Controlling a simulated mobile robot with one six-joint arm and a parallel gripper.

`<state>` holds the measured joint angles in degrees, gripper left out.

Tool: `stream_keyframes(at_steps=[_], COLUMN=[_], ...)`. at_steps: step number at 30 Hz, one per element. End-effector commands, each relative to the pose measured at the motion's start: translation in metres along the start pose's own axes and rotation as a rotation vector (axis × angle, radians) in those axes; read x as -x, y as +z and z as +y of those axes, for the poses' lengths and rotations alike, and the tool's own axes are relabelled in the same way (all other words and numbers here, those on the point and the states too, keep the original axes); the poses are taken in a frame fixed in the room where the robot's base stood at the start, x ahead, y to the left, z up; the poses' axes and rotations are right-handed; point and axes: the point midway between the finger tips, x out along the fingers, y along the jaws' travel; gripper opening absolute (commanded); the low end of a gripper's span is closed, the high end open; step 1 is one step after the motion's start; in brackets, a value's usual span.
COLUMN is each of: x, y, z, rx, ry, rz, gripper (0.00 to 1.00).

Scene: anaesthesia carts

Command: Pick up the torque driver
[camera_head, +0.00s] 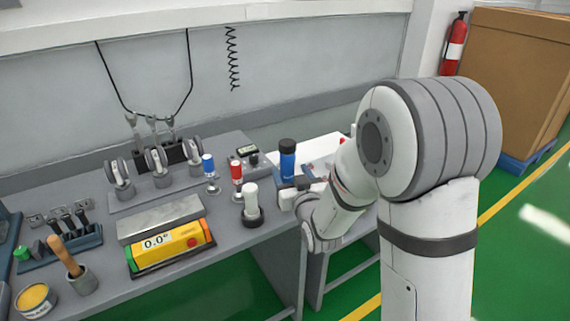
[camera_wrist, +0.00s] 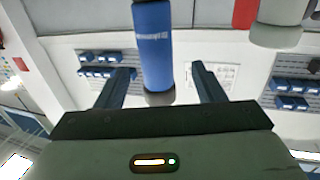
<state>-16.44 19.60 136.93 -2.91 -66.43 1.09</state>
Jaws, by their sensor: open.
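A blue cylinder with a black top (camera_head: 287,160), which looks like the torque driver, stands upright at the right end of the grey bench, right by my gripper (camera_head: 290,184).
A white-handled tool (camera_head: 251,203), a red one (camera_head: 236,171) and a smaller blue one (camera_head: 208,165) stand to the left. A yellow level box (camera_head: 170,246) lies in front. A white surface (camera_head: 305,150) lies behind. A large brown box (camera_head: 515,75) stands at right.

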Motion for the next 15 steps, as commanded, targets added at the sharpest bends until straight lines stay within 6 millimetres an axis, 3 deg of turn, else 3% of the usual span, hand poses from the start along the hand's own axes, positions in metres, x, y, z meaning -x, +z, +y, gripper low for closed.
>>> stream_keyframes(at_steps=[15], x=[-0.066], y=[-0.004], z=[0.004], rx=[-0.001], ry=[-0.001], rz=[0.003], gripper=[0.62])
